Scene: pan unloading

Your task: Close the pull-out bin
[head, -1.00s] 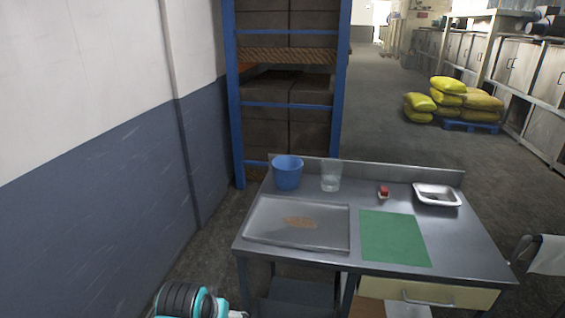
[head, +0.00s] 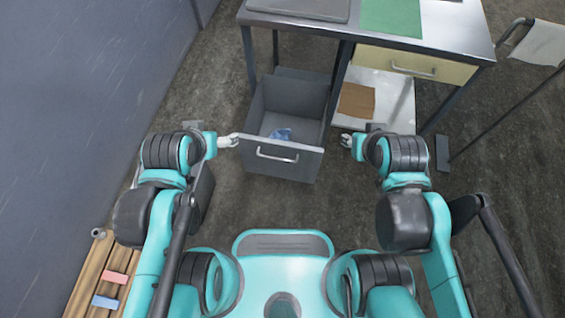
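The grey pull-out bin (head: 286,163) stands drawn out from under the metal table, with its front panel and bar handle facing me. Its top is open and a crumpled blue item (head: 281,134) lies inside. My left gripper (head: 230,141) is at the left end of the bin's front panel, close to it; I cannot tell if it touches. My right gripper (head: 346,141) is just right of the panel's right end, with a small gap. Both grippers are too small in the view to judge their fingers, and neither visibly holds anything.
The table (head: 440,30) has a closed cream drawer (head: 415,66) at right. A lower shelf (head: 373,113) holds a brown cloth (head: 357,101). A wooden slatted surface (head: 92,275) with a pink and a blue item is at lower left. A cloth-hung rail (head: 520,45) stands right.

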